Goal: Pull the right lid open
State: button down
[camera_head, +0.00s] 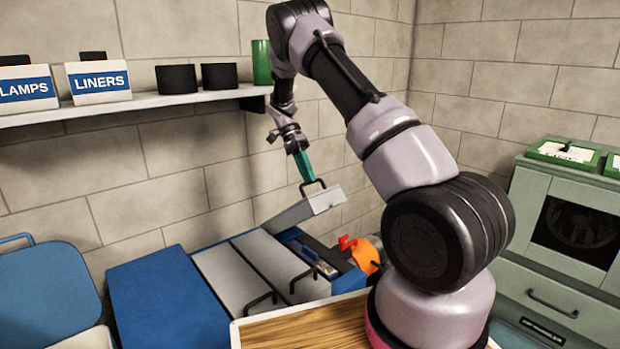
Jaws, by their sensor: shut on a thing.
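The blue box (165,300) stands low in the middle, with grey lids that carry black bar handles. The right lid (308,209) is raised and tilted above the box. Its black handle (318,184) is at the tips of my gripper (308,181). My gripper has teal fingers pointing down and is shut on this handle. The left lid (229,277) and the middle lid (280,262) lie closed. Under the raised lid, part of an open compartment (318,256) shows, with blue and grey contents that I cannot make out.
A shelf (150,101) on the back wall holds labelled bins, two black cylinders and a green cylinder (262,62). An orange object with a red part (366,253) sits right of the box. A wooden-topped surface (290,325) is in front. A green cabinet (570,235) stands at right.

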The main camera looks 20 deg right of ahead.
jog(key=shift+w+a+f, duration=0.1)
jog(key=shift+a+f, duration=0.1)
jog(key=c, duration=1)
grip_release()
jog(key=shift+o, duration=0.6)
jog(key=shift+w+f, duration=0.15)
jog(key=shift+w, duration=0.05)
jog(key=shift+s, duration=0.1)
jog(key=shift+d, duration=0.1)
jog(key=shift+s, duration=0.1)
